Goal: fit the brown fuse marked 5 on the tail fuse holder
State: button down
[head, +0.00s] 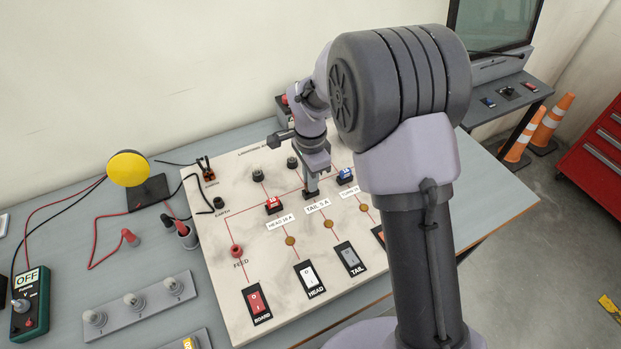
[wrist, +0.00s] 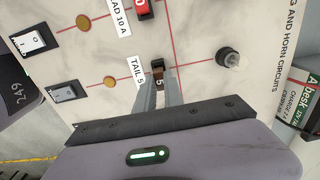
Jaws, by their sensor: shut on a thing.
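The brown fuse marked 5 (wrist: 158,76) is between the tips of my gripper (wrist: 159,88) in the wrist view, with its number facing the camera. My gripper (head: 311,184) is shut on it and points down at the board. The dark tail fuse holder (wrist: 157,63) shows just beyond the fuse, beside the TAIL 5 A label and on the red line. In the head view the tail fuse holder (head: 310,195) sits right under my fingertips. The fuse is at the holder; I cannot tell whether it touches or is seated.
The head holder carries a red fuse (head: 274,204) on the left; a blue fuse (head: 346,176) sits on the right. A black post with a clear top (wrist: 230,58) stands nearby. Switches (head: 351,259) line the board's front. A meter (head: 30,303) and yellow button (head: 128,168) lie left.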

jog(key=shift+f+b, duration=0.3)
jog(key=shift+f, duration=0.05)
jog(key=c, duration=1.4)
grip_release()
jog(key=shift+o, duration=0.2)
jog(key=shift+r, duration=0.1)
notch_tip(320, 180, up, 17)
jog(key=p, duration=0.5)
jog(key=shift+r+p, duration=0.15)
jog(key=shift+p, duration=0.15)
jog(key=s+d+r+n+t+y+b, duration=0.1)
jog(key=s+d+r+n+b, duration=0.1)
jog(key=s+r, duration=0.15)
jog(key=s+d+r+n+t+b, duration=0.1)
jog(key=s+d+r+b, duration=0.1)
jog(key=s, duration=0.3)
jog(key=s+d+f+n+t+b, duration=0.1)
jog(key=s+n+t, duration=0.1)
jog(key=s, duration=0.6)
jog(key=s+d+f+n+t+y+b, duration=0.1)
jog(key=s+n, duration=0.3)
jog(key=s, duration=0.5)
jog(key=shift+d+f+t+b, duration=0.25)
jog(key=shift+f+t+b, duration=0.15)
jog(key=shift+b, duration=0.25)
